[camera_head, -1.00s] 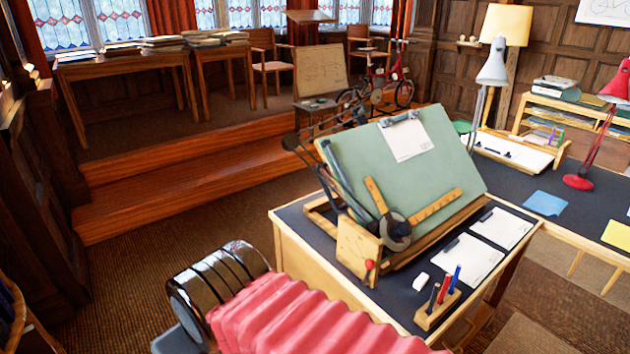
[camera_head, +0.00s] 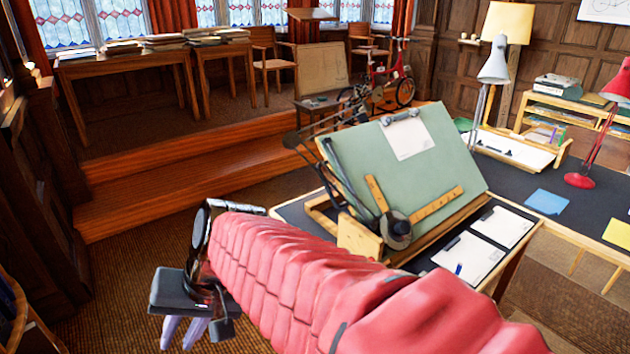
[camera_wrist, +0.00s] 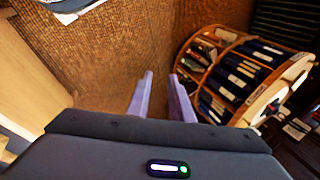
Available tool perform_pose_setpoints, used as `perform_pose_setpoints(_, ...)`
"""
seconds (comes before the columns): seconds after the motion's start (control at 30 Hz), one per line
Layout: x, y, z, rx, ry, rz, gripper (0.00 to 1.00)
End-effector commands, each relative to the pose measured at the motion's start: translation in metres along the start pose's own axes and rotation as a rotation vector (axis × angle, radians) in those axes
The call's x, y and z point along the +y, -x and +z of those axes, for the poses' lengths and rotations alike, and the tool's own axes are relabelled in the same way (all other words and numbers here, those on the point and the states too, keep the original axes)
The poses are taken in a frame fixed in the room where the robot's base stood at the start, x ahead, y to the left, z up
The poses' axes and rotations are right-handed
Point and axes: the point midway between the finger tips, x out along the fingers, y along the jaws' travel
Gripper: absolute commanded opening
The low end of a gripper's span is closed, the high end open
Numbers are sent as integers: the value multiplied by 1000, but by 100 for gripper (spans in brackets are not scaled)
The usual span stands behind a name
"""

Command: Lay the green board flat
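The green board (camera_head: 425,165) stands tilted on its wooden frame on the dark-topped desk in the head view. A white sheet is clipped near its top edge. A drafting arm with two wooden rulers (camera_head: 436,205) and a round head lies across its lower part. A wooden side block (camera_head: 358,238) is at the frame's near left corner. My gripper (camera_head: 183,330) is left of the desk, low over the carpet, well apart from the board. In the wrist view its two pale purple fingers (camera_wrist: 160,98) are apart with nothing between them. My red-sleeved arm hides the desk's near part.
White sheets (camera_head: 467,257) lie on the desk right of the board. A grey lamp (camera_head: 493,70) stands behind it. A round wooden rack of books (camera_wrist: 245,75) is at the right in the wrist view. Brown carpet (camera_head: 130,285) is open on the left.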

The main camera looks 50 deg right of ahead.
Motion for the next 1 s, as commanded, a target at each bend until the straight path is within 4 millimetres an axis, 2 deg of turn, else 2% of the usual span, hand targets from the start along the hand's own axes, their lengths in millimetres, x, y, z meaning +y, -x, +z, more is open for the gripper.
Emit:
perform_pose_setpoints(0.33,-3,-12,-81,-75,-549,-273,20)
perform_pose_setpoints(0.57,20,-6,-156,-78,-895,-491,20)
perform_pose_setpoints(0.77,64,8,-226,-49,-1181,-705,20)
perform_pose_setpoints(0.87,97,17,-260,-21,-1316,-819,20)
perform_pose_setpoints(1.0,155,34,-303,29,-1497,-992,20)
